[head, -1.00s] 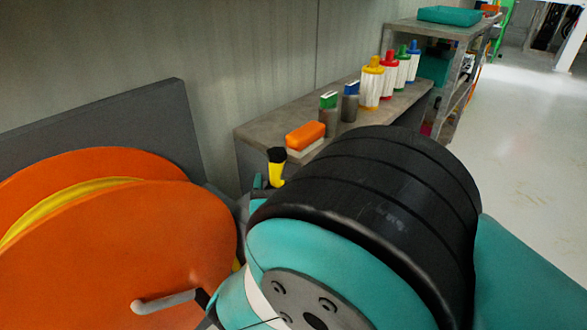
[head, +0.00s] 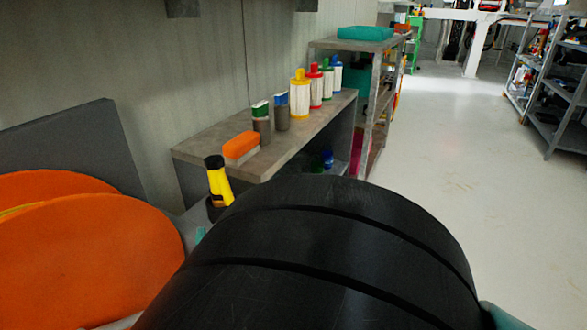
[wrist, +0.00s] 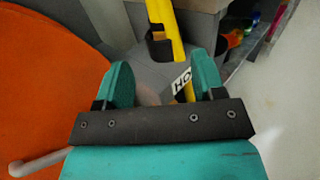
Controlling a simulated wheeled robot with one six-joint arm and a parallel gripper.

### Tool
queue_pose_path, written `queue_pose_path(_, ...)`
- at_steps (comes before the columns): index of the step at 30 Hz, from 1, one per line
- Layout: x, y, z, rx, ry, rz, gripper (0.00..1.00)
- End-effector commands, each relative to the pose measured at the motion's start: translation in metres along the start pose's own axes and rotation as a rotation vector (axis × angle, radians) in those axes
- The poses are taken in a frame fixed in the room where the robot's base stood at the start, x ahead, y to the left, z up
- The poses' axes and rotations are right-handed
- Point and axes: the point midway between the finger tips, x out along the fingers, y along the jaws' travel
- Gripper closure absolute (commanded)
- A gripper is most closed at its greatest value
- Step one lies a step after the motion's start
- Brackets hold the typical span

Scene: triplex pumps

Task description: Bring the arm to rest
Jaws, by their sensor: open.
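My gripper (wrist: 160,82) shows in the wrist view with its two teal fingers apart and nothing between the tips. Behind the fingers, a yellow bar (wrist: 166,28) with a black clip or holder stands beyond the gripper, apart from it as far as I can tell. In the head view, my own large black arm link fills the lower middle and hides whatever is behind it. My gripper is not visible there.
An orange reel (head: 90,262) stands at the left, and its disc also shows in the wrist view (wrist: 45,85). A yellow tool with a black top (head: 219,182) stands by the bench (head: 190,152), which holds bottles and an orange-topped block (head: 241,146). Open floor (head: 450,170) lies right.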

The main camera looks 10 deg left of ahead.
Motion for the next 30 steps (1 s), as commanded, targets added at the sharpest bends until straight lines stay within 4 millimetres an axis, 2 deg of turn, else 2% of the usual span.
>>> queue_pose_path(8, -0.001, 0.002, 0.001, 0.0, 0.0, 0.004, 0.37)
queue_pose_path(11, 0.002, -0.004, 0.002, 0.027, 0.011, -0.014, 0.37)
queue_pose_path(14, 0.014, -0.035, 0.007, 0.161, 0.061, -0.103, 0.37)
queue_pose_path(17, 0.027, -0.097, 0.012, 0.454, 0.154, -0.293, 0.37)
queue_pose_path(18, 0.029, -0.129, 0.014, 0.618, 0.197, -0.401, 0.37)
queue_pose_path(19, 0.026, -0.152, 0.014, 0.75, 0.229, -0.489, 0.37)
queue_pose_path(21, 0.012, -0.199, 0.013, 1.056, 0.289, -0.695, 0.37)
queue_pose_path(23, -0.008, -0.229, 0.015, 1.304, 0.328, -0.867, 0.37)
queue_pose_path(24, -0.024, -0.243, 0.017, 1.462, 0.349, -0.981, 0.37)
queue_pose_path(27, -0.071, -0.265, 0.028, 1.815, 0.391, -1.255, 0.37)
queue_pose_path(30, -0.116, -0.268, 0.044, 2.073, 0.424, -1.488, 0.37)
